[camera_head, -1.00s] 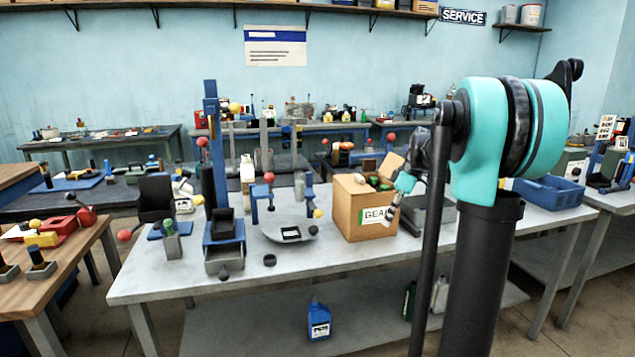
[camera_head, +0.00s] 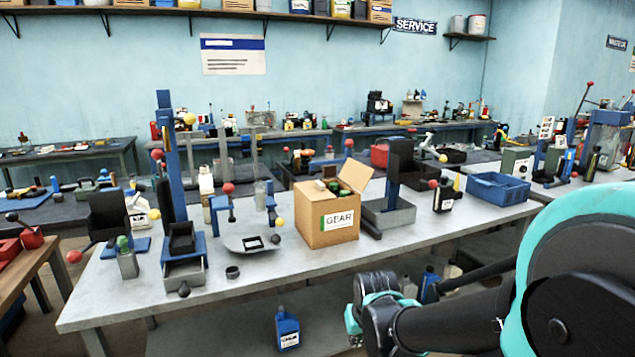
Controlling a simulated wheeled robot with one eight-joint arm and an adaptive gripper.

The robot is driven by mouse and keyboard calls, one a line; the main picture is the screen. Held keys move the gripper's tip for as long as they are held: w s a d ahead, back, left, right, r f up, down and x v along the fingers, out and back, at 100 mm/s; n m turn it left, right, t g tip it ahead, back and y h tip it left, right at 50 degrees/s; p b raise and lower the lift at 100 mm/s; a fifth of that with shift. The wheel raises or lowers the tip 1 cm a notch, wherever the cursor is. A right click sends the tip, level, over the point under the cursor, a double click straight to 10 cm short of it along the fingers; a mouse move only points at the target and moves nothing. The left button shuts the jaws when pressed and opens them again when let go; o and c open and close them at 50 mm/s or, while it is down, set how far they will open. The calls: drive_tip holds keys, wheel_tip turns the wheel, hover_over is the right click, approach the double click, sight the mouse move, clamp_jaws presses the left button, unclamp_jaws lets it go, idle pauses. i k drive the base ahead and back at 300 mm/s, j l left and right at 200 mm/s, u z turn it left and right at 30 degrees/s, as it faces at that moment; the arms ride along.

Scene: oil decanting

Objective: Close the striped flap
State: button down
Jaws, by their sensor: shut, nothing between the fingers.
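A tan cardboard box (camera_head: 313,240) labelled GEAR stands on the grey workbench, open at the top with bottles and cans inside. One plain tan flap (camera_head: 355,174) stands up at its right side. Another tan flap (camera_head: 311,189) lies at its left side. I can make out no stripes on either flap, and no striped flap is discernible elsewhere. My arm reaches in from the lower right, and its wrist is low in front of the bench's front edge. My gripper's fingers do not show; they are hidden or below the picture.
On the bench (camera_head: 120,300), a grey tray with a dark upright panel (camera_head: 400,160) stands right of the box. A blue crate (camera_head: 498,188) is farther right. A round grey plate (camera_head: 250,238) and blue stands are left. A blue bottle (camera_head: 287,330) stands below the bench.

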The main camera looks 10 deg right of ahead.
sight(356, 175)
drive_tip(key=l+u, duration=0.2)
drive_tip(key=u, duration=0.2)
drive_tip(key=l+u, duration=0.2)
drive_tip(key=u, duration=0.15)
drive_tip(key=l+u, duration=0.15)
drive_tip(key=l, duration=0.3)
drive_tip(key=k+l+u, duration=0.15)
drive_tip(key=l, duration=0.3)
drive_tip(key=l+u, duration=0.2)
drive_tip(key=l, duration=0.3)
drive_tip(key=k+l+u, duration=0.15)
drive_tip(key=l, duration=0.3)
drive_tip(key=k+l, duration=0.1)
drive_tip(key=l, duration=0.3)
drive_tip(key=k+l, duration=0.15)
drive_tip(key=l, duration=0.25)
drive_tip(key=k+l, duration=0.1)
drive_tip(key=l, duration=0.3)
drive_tip(key=k+l, duration=0.1)
drive_tip(key=l, duration=0.3)
drive_tip(key=k+l, duration=0.15)
drive_tip(key=l, duration=0.3)
drive_tip(key=l+u, duration=0.3)
drive_tip(key=l, duration=0.35)
drive_tip(key=l+u, duration=0.25)
drive_tip(key=l, duration=0.45)
drive_tip(key=k+l, duration=0.2)
drive_tip(key=k, duration=0.2)
drive_tip(key=i+j, duration=0.2)
drive_tip(key=i, duration=0.2)
